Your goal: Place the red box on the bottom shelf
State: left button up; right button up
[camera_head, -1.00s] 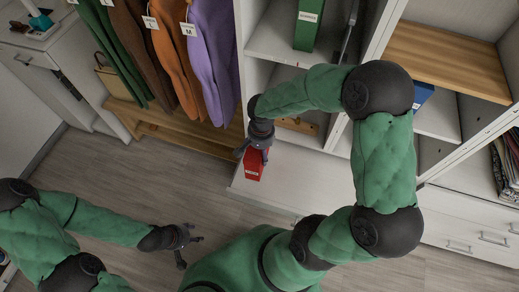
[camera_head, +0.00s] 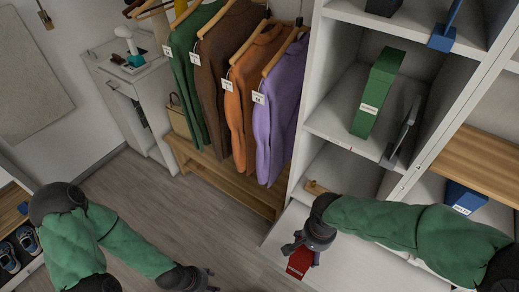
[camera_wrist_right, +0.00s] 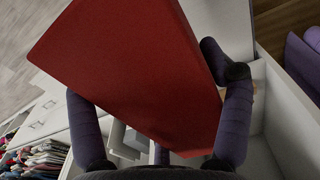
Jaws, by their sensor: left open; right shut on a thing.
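The red box (camera_head: 300,262) with a white label is held by my right gripper (camera_head: 306,247) in the head view, near the front of the white bottom shelf (camera_head: 287,224). In the right wrist view, the red box (camera_wrist_right: 130,65) fills much of the picture between the fingers of my right gripper (camera_wrist_right: 160,95). The head view does not clearly show whether the box touches the shelf. My left gripper (camera_head: 208,281) is open and empty, low in the head view, over the floor.
A green box (camera_head: 377,92) and a dark upright object (camera_head: 403,131) stand in the compartment above. A wooden item (camera_head: 316,188) lies in the lower compartment. A blue box (camera_head: 464,197) sits to the right. Hanging sweaters (camera_head: 245,95) and a wooden bench (camera_head: 225,180) are to the left.

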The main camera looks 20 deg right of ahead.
jog(key=w+a+f+n, duration=0.1)
jog(key=w+n, duration=0.3)
jog(key=w, duration=0.6)
jog(key=w+a+f+n, duration=0.2)
jog(key=w+a+n, duration=0.2)
jog(key=w, duration=0.7)
jog(key=shift+a+f+n, duration=0.15)
jog(key=shift+f+n, duration=0.15)
jog(key=shift+n, duration=0.4)
jog(key=shift+s, duration=0.1)
